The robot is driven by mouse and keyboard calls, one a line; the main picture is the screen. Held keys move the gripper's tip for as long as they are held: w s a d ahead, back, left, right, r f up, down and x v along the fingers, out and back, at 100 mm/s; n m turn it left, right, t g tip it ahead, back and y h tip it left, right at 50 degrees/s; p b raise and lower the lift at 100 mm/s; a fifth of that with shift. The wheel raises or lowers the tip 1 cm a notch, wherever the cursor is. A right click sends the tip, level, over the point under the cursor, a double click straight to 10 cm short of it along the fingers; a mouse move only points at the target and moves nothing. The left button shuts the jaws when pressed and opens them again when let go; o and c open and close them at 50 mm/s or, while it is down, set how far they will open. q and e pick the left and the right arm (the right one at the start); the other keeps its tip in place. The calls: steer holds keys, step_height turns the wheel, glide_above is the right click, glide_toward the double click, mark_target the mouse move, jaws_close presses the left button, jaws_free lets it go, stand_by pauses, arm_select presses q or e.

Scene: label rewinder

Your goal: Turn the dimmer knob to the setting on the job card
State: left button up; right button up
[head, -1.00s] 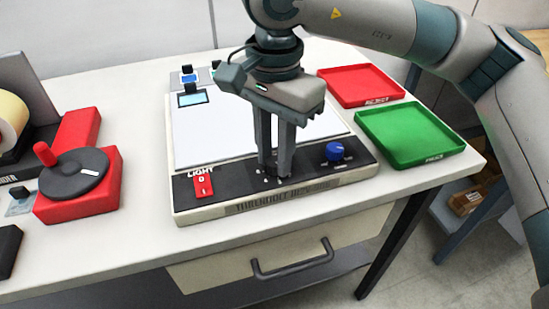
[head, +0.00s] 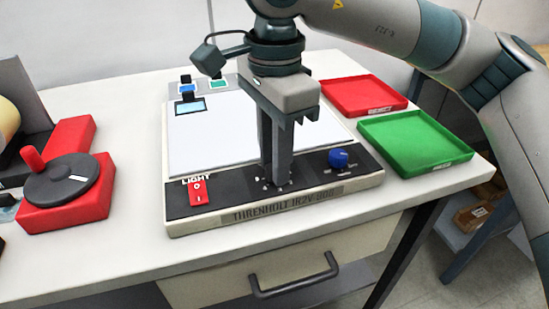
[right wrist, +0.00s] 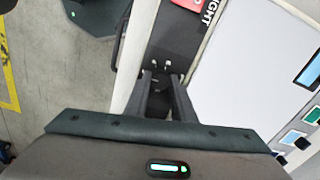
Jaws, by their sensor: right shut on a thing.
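My right gripper (head: 273,182) points straight down at the black front strip of the light panel (head: 316,184). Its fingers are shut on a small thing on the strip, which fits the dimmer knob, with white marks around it. The fingers hide the knob itself, so its setting cannot be read. In the right wrist view the two fingers (right wrist: 160,88) reach down to the strip beside white marks. I cannot make out a job card. My left gripper is not in view.
A red LIGHT switch (head: 198,191) sits left of the fingers and a blue knob (head: 338,158) to their right. Green (head: 416,140) and red (head: 362,95) trays stand at the right. A red-based crank (head: 66,191) is at the left. A drawer handle (head: 296,281) is below.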

steer(key=shift+r, duration=0.1)
steer(key=o, duration=1.1)
steer(key=shift+c, duration=0.2)
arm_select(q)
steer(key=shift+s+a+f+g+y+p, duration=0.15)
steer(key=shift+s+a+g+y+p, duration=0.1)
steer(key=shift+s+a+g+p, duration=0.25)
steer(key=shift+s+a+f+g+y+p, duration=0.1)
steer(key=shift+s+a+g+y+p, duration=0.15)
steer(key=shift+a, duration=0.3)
arm_select(e)
step_height(320, 180, up, 17)
steer(key=shift+r, duration=0.15)
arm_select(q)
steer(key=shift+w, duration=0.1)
